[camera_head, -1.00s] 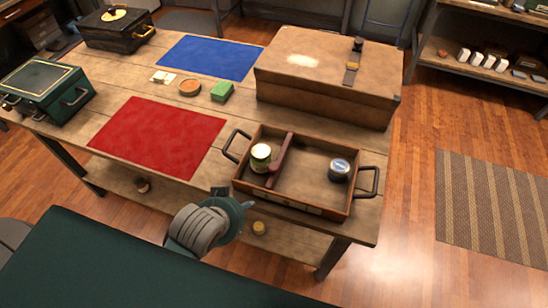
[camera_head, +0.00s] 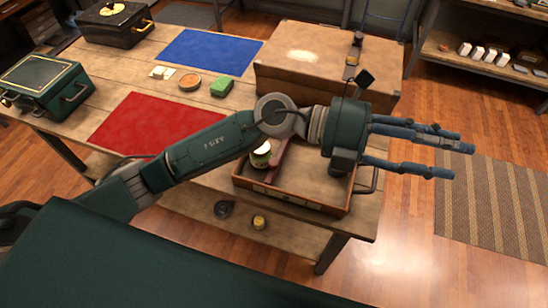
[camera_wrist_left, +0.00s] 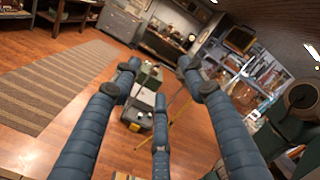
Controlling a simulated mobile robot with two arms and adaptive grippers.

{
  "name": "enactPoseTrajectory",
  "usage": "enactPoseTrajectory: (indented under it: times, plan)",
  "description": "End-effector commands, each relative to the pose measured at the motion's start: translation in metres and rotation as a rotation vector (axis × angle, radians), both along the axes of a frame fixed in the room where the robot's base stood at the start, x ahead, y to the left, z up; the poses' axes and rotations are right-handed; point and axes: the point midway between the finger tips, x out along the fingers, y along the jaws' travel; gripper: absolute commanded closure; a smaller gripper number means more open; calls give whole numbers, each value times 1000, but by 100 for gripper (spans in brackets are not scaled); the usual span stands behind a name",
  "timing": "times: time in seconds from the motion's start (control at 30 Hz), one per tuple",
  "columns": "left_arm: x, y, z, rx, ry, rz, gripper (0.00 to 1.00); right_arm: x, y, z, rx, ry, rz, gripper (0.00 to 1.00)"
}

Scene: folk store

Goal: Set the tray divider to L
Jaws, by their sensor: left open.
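The wooden tray (camera_head: 297,199) with dark handles stands at the table's front right corner in the head view. Its reddish-brown divider (camera_head: 277,151) shows at the left part of the tray, partly hidden by my left arm. A green-and-cream can (camera_head: 261,158) stands left of the divider. My left gripper (camera_head: 455,158) is open and empty, its blue fingers spread and pointing right, past the tray's right side. In the left wrist view the open fingers (camera_wrist_left: 162,88) have only floor and room beyond them. My right gripper is not seen.
A large brown case (camera_head: 325,70) stands behind the tray. Red (camera_head: 150,125) and blue (camera_head: 210,55) mats lie to the left, with a green block (camera_head: 222,87) and an orange-topped round item (camera_head: 190,81) between. A striped rug (camera_head: 495,205) lies on open floor at right.

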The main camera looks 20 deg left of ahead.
Motion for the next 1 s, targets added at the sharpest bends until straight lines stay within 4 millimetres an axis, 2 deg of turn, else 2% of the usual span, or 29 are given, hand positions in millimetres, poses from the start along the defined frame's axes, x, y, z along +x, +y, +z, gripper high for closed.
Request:
enactPoseTrajectory:
  times: [0.03,0.07,0.1,0.17,0.2,0.27,0.3,0.4,0.5,0.6,0.67,0.77,1.0]
  plan:
    - [-2,5,-39,189,-104,-74,57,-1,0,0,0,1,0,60]
    - [-3,13,-65,305,-153,-118,57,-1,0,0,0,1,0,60]
    - [1,30,-98,463,-211,-167,57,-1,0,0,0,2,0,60]
    - [16,68,-141,698,-277,-222,57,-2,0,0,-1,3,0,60]
    - [28,99,-163,848,-307,-246,57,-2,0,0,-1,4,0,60]
    - [49,149,-184,1059,-329,-268,57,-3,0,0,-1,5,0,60]
    - [62,180,-192,1183,-335,-273,57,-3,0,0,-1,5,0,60]
    - [85,245,-196,1416,-324,-271,57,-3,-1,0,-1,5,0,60]
    - [97,285,-192,1552,-306,-263,57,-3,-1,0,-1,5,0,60]
    - [101,303,-191,1610,-292,-259,57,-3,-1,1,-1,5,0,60]
    - [101,306,-195,1621,-289,-259,57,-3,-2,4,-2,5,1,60]
    - [100,306,-208,1621,-287,-262,57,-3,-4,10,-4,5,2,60]
    - [100,304,-254,1616,-287,-263,57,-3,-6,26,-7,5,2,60]
